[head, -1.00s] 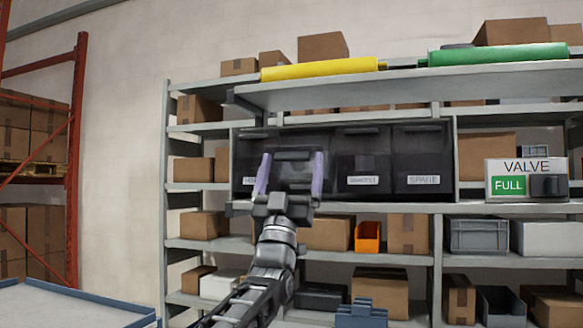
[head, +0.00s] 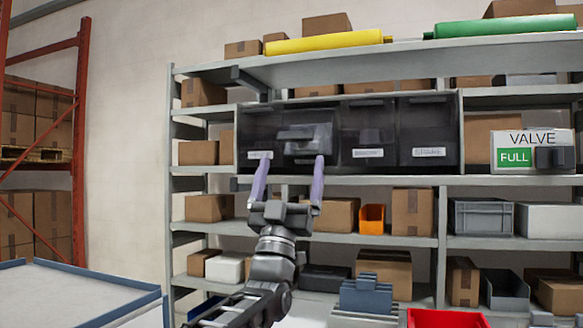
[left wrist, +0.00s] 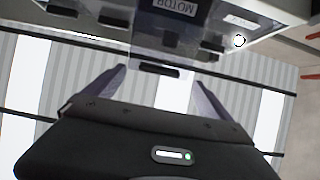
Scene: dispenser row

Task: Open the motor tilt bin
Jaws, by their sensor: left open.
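The motor tilt bin (head: 308,146) is the second from the left in a row of dark see-through bins. Its front stands out from the row, tilted forward, with its handle (head: 297,133) toward me. In the left wrist view the motor bin's label (left wrist: 175,3) reads upside down at the top edge. My left gripper (head: 291,158) is open and empty, just in front of and below the bin front. In the left wrist view its two fingers (left wrist: 160,82) stand apart on either side of the bin's lower edge, without visible grip. My right gripper is not in view.
Neighbouring bins (head: 429,135) stay flush in the row. A valve box marked FULL (head: 515,150) stands at the right. Cartons, an orange bin (head: 372,219) and a grey crate (head: 481,217) fill the shelves below. A blue-rimmed table (head: 85,290) is at lower left.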

